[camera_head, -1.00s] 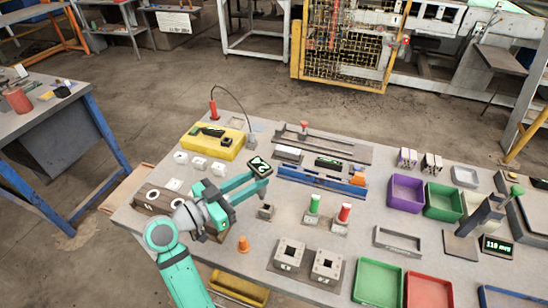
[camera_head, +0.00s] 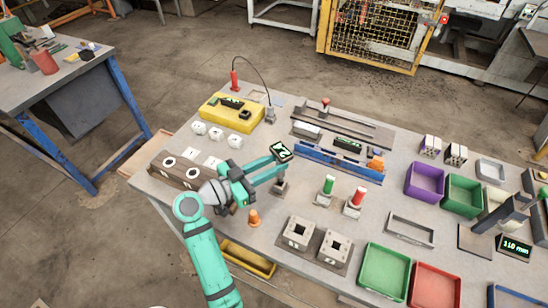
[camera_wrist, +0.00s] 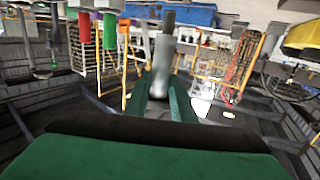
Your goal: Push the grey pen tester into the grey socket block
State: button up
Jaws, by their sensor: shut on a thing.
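My gripper (camera_head: 278,168) is shut on the grey pen tester, its teal fingers just above the small grey socket block (camera_head: 280,188). The grey pen tester (camera_wrist: 162,58) stands between the fingers in the wrist view, a pale cylinder with a narrower dark end. A dark panel with a light mark (camera_head: 281,152) shows at the fingertips in the head view. The fingers hide most of the tester there. The tester is roughly over the block; I cannot tell whether its end touches or has entered it.
Green (camera_head: 328,186) and red (camera_head: 358,197) cylinders on grey bases stand to the right. A blue rack (camera_head: 338,165) lies behind. Two square-holed blocks (camera_head: 334,247) are at the front.

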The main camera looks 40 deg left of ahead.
jog(key=shift+s+f, duration=0.15)
jog(key=shift+f, duration=0.2)
dwell(0.4)
jog(key=shift+f, duration=1.75)
dwell(0.9)
jog(key=o, duration=1)
jog(key=shift+o, duration=0.2)
jog(key=v, duration=1)
jog(key=shift+s, duration=0.35)
jog(key=shift+a, duration=0.1)
